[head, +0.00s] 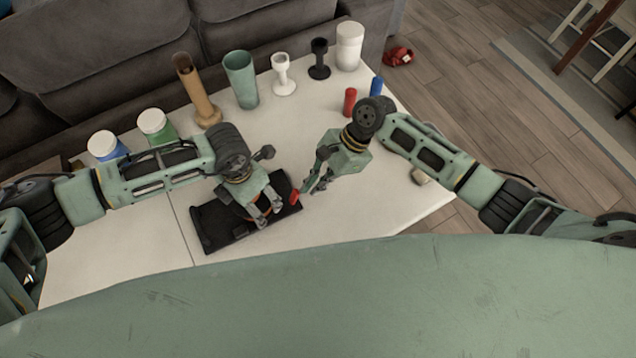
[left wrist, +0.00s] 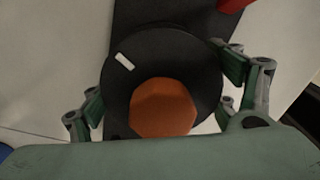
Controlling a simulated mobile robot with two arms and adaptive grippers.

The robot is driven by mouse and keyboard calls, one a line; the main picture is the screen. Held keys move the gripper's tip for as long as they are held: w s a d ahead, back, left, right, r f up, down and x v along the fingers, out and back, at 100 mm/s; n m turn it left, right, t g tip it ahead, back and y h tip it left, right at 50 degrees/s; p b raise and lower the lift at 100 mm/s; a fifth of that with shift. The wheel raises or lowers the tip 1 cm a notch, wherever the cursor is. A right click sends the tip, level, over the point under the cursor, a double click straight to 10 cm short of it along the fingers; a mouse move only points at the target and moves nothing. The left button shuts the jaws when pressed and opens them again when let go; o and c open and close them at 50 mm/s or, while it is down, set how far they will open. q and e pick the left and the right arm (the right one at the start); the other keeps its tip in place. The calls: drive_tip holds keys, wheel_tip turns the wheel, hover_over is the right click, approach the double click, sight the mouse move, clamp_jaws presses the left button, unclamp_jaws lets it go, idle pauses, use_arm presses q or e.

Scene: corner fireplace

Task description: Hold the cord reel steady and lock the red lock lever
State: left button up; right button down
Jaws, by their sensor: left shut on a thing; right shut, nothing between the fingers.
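The cord reel is a black disc with an orange hub (left wrist: 163,108), on a black base (head: 222,227) on the white table. My left gripper (head: 264,217) is over it from above, its fingers closed against opposite sides of the disc in the left wrist view. In the head view the gripper hides much of the reel. The red lock lever (head: 295,196) stands at the right part of the base; a red piece also shows at the top edge of the left wrist view (left wrist: 232,4). My right gripper (head: 308,188) is shut and empty, pointing down just right of the lever; I cannot tell whether they touch.
Along the back stand a brown vase (head: 197,92), a green cup (head: 240,80), white and black goblets, a white canister (head: 349,47) and two lidded jars. A red cylinder (head: 350,101) and blue cylinder (head: 376,86) stand near the right edge.

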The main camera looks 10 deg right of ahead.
use_arm(q)
drive_tip(key=shift+s+f, duration=0.1)
use_arm(e)
drive_tip(key=shift+a+r+h, duration=0.25)
drive_tip(key=shift+r+h, duration=0.1)
drive_tip(key=shift+h, duration=0.15)
drive_tip(key=shift+s+a+r+t+h, duration=0.25)
drive_tip(key=shift+a+r+t+h, duration=0.5)
drive_tip(key=shift+h, duration=0.55)
drive_tip(key=shift+s+a+r, duration=0.1)
drive_tip(key=shift+a+r, duration=0.2)
drive_tip(key=shift+d, duration=0.1)
drive_tip(key=shift+r, duration=0.75)
